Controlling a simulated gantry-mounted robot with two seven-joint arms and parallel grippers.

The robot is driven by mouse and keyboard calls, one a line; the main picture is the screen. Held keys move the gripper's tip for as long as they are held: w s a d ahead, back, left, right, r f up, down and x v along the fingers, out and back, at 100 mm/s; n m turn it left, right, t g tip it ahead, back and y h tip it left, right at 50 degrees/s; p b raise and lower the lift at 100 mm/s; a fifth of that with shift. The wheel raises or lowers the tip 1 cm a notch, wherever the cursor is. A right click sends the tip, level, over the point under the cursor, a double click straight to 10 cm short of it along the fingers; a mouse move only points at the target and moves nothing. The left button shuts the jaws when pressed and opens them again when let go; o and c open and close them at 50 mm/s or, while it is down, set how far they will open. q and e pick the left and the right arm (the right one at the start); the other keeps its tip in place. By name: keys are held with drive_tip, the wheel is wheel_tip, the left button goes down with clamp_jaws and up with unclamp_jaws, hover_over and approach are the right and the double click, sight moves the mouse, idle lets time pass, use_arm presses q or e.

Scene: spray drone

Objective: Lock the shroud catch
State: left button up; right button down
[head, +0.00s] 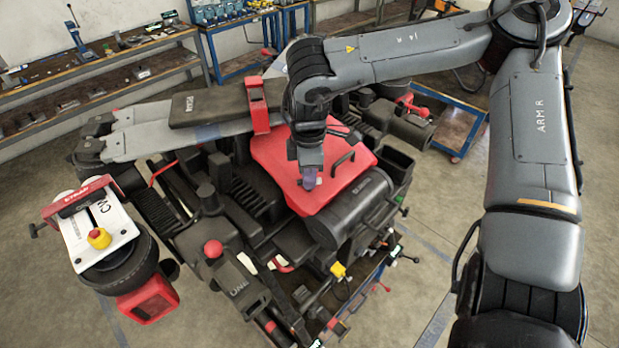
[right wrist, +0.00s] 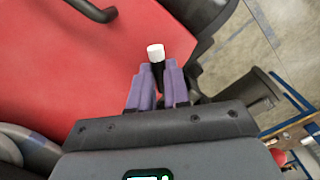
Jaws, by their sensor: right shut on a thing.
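The red shroud (head: 275,150) lies over the middle of the drone and fills much of the right wrist view (right wrist: 70,60). My right gripper (head: 309,178) reaches down from above to the shroud's front edge. In the right wrist view its purple fingers (right wrist: 157,85) are shut on a small black lever with a white tip (right wrist: 155,53), which looks like the shroud catch. The tip sticks out beyond the fingers; the lever's lower part is hidden between them. In the head view the gripper hides the catch. My left gripper is not in view.
A black bar handle (head: 343,163) stands on the shroud, right of my right gripper. A black cylindrical housing (head: 350,208) lies just in front. A drone arm with a motor (head: 115,265) extends at left.

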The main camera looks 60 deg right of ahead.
drive_tip(key=n, duration=0.3)
drive_tip(key=shift+n+p, duration=0.3)
drive_tip(key=shift+n, duration=0.1)
drive_tip(key=n, duration=0.4)
drive_tip(key=c, duration=1)
unclamp_jaws()
drive_tip(key=shift+r, duration=0.15)
